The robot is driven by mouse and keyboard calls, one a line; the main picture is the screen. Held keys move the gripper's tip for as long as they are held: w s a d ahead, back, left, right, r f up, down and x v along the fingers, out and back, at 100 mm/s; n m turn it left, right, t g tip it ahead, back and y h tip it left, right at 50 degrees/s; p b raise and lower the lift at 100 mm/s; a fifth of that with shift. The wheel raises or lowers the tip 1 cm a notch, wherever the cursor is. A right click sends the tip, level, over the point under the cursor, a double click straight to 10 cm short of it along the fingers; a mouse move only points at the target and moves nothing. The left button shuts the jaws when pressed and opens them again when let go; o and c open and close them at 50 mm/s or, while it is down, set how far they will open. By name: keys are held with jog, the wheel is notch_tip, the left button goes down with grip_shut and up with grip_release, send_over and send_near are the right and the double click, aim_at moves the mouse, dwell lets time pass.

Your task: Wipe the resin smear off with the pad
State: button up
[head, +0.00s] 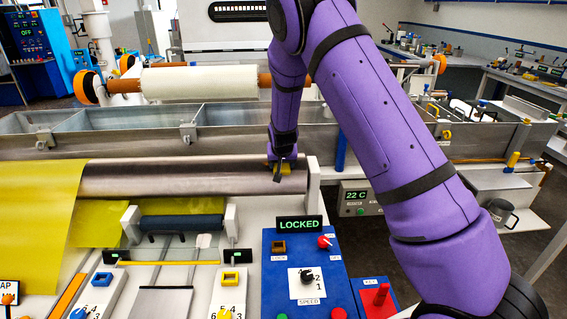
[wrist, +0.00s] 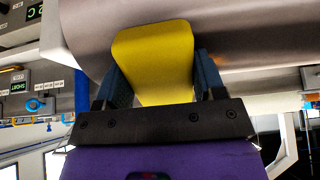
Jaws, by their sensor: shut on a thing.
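My gripper (head: 280,172) is at the right end of the long metal roller (head: 190,177) in the head view. In the wrist view my gripper (wrist: 154,90) is shut on a yellow pad (wrist: 155,55), with a blue-grey finger on each side of it. The pad's far end is at the grey roller surface (wrist: 225,30); I cannot tell whether it touches. In the head view only a small yellow edge of the pad (head: 271,164) shows by the fingers.
A yellow sheet (head: 40,215) hangs over the roller's left part. A control panel (head: 307,275) with a "LOCKED" display (head: 299,224) stands in front of the roller's right end. The metal trough (head: 220,130) and a white roll (head: 200,82) lie behind. A mug (head: 501,212) stands at right.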

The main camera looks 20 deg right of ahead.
aim_at(262, 166)
jog(key=shift+w+a, duration=0.35)
jog(key=shift+a, duration=0.75)
jog(key=shift+w+a, duration=0.35)
jog(key=shift+a, duration=0.7)
jog(key=shift+w+a, duration=0.35)
jog(key=shift+a, duration=0.75)
jog(key=shift+r, duration=0.15)
jog(key=shift+v, duration=2.85)
jog(key=shift+s+r, duration=0.1)
jog(key=shift+r, duration=0.05)
jog(key=shift+v, duration=1.35)
jog(key=shift+d, duration=0.1)
